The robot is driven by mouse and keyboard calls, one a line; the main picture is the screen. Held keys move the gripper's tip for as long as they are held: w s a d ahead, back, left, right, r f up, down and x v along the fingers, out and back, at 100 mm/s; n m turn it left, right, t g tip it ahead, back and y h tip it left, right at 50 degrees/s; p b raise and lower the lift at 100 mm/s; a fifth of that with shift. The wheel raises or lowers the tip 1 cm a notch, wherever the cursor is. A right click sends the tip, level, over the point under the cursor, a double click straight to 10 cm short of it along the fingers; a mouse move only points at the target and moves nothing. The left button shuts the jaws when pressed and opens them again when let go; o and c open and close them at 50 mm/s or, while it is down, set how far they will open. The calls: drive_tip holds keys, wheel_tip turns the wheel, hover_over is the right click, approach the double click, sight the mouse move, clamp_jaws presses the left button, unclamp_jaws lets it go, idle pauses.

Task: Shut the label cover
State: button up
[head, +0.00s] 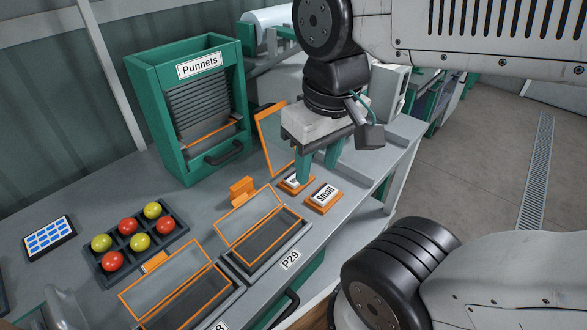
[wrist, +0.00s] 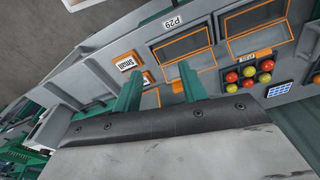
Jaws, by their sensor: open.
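An orange-framed clear panel (head: 272,140), which looks like the label cover, stands raised and tilted behind two orange label blocks. One block reads "Small" (head: 323,195); the other (head: 296,182) is partly hidden by a finger. The "Small" block also shows in the wrist view (wrist: 127,63). My gripper (head: 317,171) points down, open, with nothing between its green fingers. It is just right of the panel and above the blocks, and I cannot tell whether it touches anything. In the wrist view the fingers (wrist: 160,76) are spread apart, and part of an orange frame (wrist: 150,98) shows between them.
Two orange-framed clear lids (head: 248,222) (head: 166,284) stand tilted up over bench trays, one by the label "P29". A green "Punnets" dispenser (head: 166,110) stands behind. A dark tray (head: 126,266) holds red and yellow tomatoes. A blue-keyed pad (head: 49,238) lies left.

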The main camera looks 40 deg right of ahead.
drive_tip(key=shift+w+d+f, duration=0.15)
drive_tip(key=shift+w+f, duration=0.1)
drive_tip(key=shift+f, duration=0.1)
drive_tip(key=c, duration=0.5)
drive_tip(key=shift+m+g, duration=0.3)
drive_tip(key=shift+g, duration=0.5)
drive_tip(key=w+d, duration=0.1)
drive_tip(key=w, duration=0.2)
drive_tip(key=w+d+r, duration=0.1)
drive_tip(key=w, duration=0.3)
drive_tip(key=w+d, duration=0.1)
drive_tip(key=w, duration=0.2)
drive_tip(key=shift+w+r, duration=0.35)
clamp_jaws()
drive_tip(key=w+d+r+n+t, duration=0.1)
drive_tip(key=w+d+r, duration=0.15)
drive_tip(key=w, duration=0.65)
drive_tip(key=w+d+r+n, duration=0.1)
drive_tip(key=w+d, duration=0.2)
drive_tip(key=w, duration=0.7)
wheel_tip(320, 180, down, 10)
drive_tip(key=shift+n, duration=0.4)
